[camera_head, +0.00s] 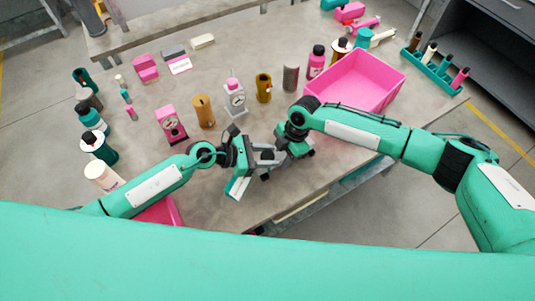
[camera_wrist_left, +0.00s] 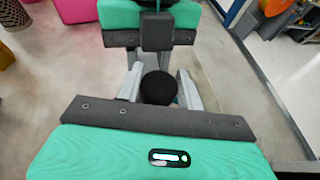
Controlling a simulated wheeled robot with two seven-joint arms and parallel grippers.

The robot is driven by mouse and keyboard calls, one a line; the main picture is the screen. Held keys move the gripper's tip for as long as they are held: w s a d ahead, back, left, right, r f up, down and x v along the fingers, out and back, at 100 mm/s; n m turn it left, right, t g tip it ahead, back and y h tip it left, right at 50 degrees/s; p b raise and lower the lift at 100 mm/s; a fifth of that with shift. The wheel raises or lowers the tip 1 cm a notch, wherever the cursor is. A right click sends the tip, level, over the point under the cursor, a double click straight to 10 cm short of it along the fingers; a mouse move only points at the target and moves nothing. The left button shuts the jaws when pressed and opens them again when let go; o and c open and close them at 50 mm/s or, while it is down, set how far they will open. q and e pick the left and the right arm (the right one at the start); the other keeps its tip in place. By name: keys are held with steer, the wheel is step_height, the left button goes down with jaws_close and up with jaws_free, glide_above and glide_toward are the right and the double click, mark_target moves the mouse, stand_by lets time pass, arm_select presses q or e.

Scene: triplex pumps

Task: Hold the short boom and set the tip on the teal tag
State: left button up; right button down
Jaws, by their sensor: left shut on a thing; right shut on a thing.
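My left gripper (camera_head: 259,160) and my right gripper (camera_head: 277,152) meet close together over the table's front part. Grey fingers show between their dark wrists. In the left wrist view, the grey fingers of my left gripper (camera_wrist_left: 160,92) stand either side of a dark piece with a black round end (camera_wrist_left: 158,88) and are shut on it. My right gripper is shut too, but what it holds is hidden among the fingers. I cannot tell whether the dark piece is the short boom. I cannot pick out a teal tag; the grippers and arms cover that part of the table.
A pink bin (camera_head: 355,82) is at right, a teal rack (camera_head: 433,72) at far right. Bottles (camera_head: 99,147) line the left edge.

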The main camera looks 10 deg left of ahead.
stand_by(0.5)
arm_select(q)
steer(key=o, duration=1)
steer(key=shift+a, duration=0.1)
steer(key=v, duration=1.1)
steer(key=shift+s+a+r, duration=0.15)
steer(key=shift+s+a, duration=0.15)
steer(key=shift+a, duration=0.05)
